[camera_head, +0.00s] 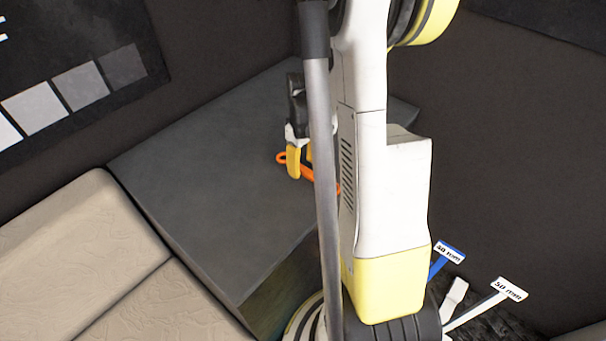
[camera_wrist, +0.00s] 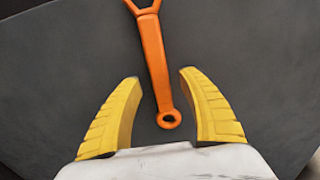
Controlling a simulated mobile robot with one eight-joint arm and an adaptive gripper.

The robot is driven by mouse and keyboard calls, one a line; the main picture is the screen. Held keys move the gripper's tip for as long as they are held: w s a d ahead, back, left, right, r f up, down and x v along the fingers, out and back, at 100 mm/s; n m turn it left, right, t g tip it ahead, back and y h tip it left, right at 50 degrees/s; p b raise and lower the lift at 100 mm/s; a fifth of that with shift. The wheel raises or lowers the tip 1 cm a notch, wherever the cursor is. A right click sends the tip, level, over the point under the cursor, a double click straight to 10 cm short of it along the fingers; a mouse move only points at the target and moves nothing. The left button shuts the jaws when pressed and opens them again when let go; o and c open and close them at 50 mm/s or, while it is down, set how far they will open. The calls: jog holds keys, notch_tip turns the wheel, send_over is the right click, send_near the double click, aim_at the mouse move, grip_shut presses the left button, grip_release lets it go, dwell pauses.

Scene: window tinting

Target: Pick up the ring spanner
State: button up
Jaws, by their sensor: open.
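The orange ring spanner (camera_head: 306,173) lies on the dark grey surface (camera_head: 215,170). In the head view, my gripper and my arm partly hide it. In the wrist view the spanner (camera_wrist: 154,58) runs from the top edge down to its small ring end, with the larger end cut off at the top. My gripper (camera_wrist: 158,76) has its two yellow fingers open, one on each side of the spanner's ring end. A gap shows between each finger and the spanner. My gripper also shows in the head view (camera_head: 300,165), pointing down at the spanner.
A beige cushioned seat (camera_head: 80,240) stands at the lower left. A dark panel with grey shade squares (camera_head: 80,88) is at the upper left. Tools with labels reading 40 mm (camera_head: 450,253) and 50 mm (camera_head: 510,289) are at the lower right. The grey surface left of the spanner is clear.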

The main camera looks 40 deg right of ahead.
aim_at(304, 168)
jog(key=shift+f, duration=0.8)
jog(key=shift+r, duration=0.1)
grip_shut()
notch_tip(304, 168, up, 4)
jog(key=shift+r+p, duration=0.25)
jog(key=shift+p, duration=0.9)
jog(key=s+d+r+p, duration=0.3)
jog(key=s+d+r, duration=0.3)
jog(key=s+d, duration=0.2)
jog(key=shift+s+r, duration=0.25)
jog(key=shift+s, duration=0.05)
